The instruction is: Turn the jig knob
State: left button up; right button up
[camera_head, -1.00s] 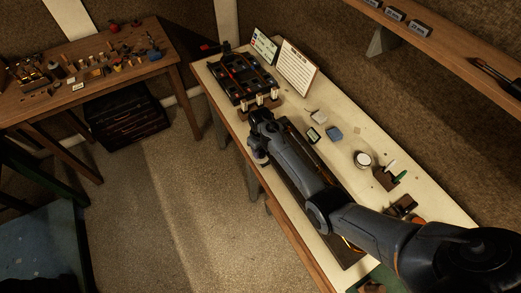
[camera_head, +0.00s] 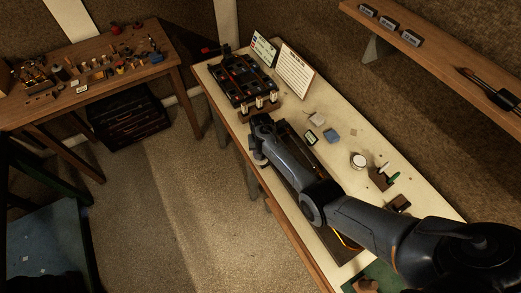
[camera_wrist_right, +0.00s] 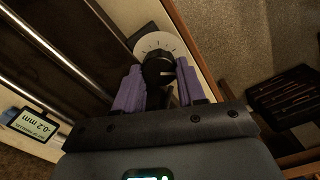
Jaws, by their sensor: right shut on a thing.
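The jig knob (camera_wrist_right: 157,70) is black and sits on a round white dial with tick marks (camera_wrist_right: 158,43) in the right wrist view. My right gripper (camera_wrist_right: 160,85) has its two purple fingers on either side of the knob and is shut on it. In the head view my right gripper (camera_head: 259,153) is over the bench's front edge, and the arm hides the knob. Beside the jig, a small display (camera_wrist_right: 37,125) appears to read -0.2 mm. It also shows in the head view (camera_head: 311,137). My left gripper is not in view.
Metal rods (camera_wrist_right: 60,60) run beside the knob. On the bench (camera_head: 340,120) are a black tray (camera_head: 243,78), a clipboard (camera_head: 294,71), a blue block (camera_head: 332,135) and a white round jar (camera_head: 358,161). Open floor (camera_head: 170,210) lies left of the bench.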

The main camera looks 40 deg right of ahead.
jog(key=m, duration=0.3)
jog(key=shift+p, duration=0.35)
jog(key=m, duration=0.2)
jog(key=shift+m, duration=0.4)
jog(key=m, duration=0.3)
jog(key=shift+s, duration=0.1)
jog(key=shift+d+m, duration=0.1)
jog(key=shift+m, duration=1.1)
jog(key=o, duration=1.1)
jog(key=shift+c, duration=0.2)
